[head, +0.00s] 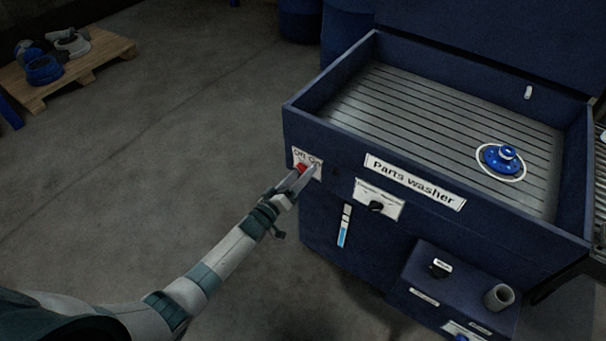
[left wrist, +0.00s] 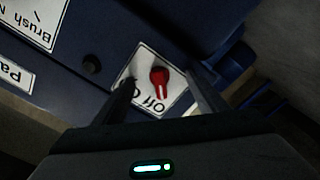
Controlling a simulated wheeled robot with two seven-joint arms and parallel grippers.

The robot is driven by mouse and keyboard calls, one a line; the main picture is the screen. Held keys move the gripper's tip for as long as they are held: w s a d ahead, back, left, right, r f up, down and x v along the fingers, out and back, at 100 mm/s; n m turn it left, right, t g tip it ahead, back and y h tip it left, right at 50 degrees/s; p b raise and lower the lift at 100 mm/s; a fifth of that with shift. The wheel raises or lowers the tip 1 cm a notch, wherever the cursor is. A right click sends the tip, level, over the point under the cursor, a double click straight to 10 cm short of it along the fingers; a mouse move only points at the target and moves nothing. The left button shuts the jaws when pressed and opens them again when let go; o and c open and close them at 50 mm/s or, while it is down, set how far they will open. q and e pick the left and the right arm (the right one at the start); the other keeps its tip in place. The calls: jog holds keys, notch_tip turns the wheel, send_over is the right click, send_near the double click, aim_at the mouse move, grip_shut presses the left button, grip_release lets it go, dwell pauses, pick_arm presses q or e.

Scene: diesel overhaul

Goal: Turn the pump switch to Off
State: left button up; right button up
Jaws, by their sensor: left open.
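The pump switch is a red knob (head: 301,168) on a white plate (head: 314,171) marked Off and On, at the left end of the washer's front. In the left wrist view the red knob (left wrist: 159,77) shows upside down on its plate (left wrist: 146,58), with its white-marked end toward the lettering edge, near Off. My left gripper (head: 301,181) is open in front of the plate. In the wrist view its fingers (left wrist: 163,91) stand on either side of the knob with gaps. One finger hides part of the On lettering. I cannot tell how deep the fingertips reach. My right gripper is out of view.
The blue parts washer (head: 440,150) holds a blue part (head: 502,158) on its slatted tray. A pallet (head: 70,65) with parts stands far left. The floor (head: 170,130) between is clear.

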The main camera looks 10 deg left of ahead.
pick_arm(q)
jog(key=shift+s, duration=0.1)
jog(key=shift+s+a+r+p, duration=0.1)
jog(key=shift+s+a+p, duration=0.1)
jog(key=shift+p, duration=0.1)
jog(key=p+v, duration=0.2)
jog(key=v, duration=0.4)
jog(key=shift+s+p, duration=0.2)
jog(key=shift+p, duration=0.15)
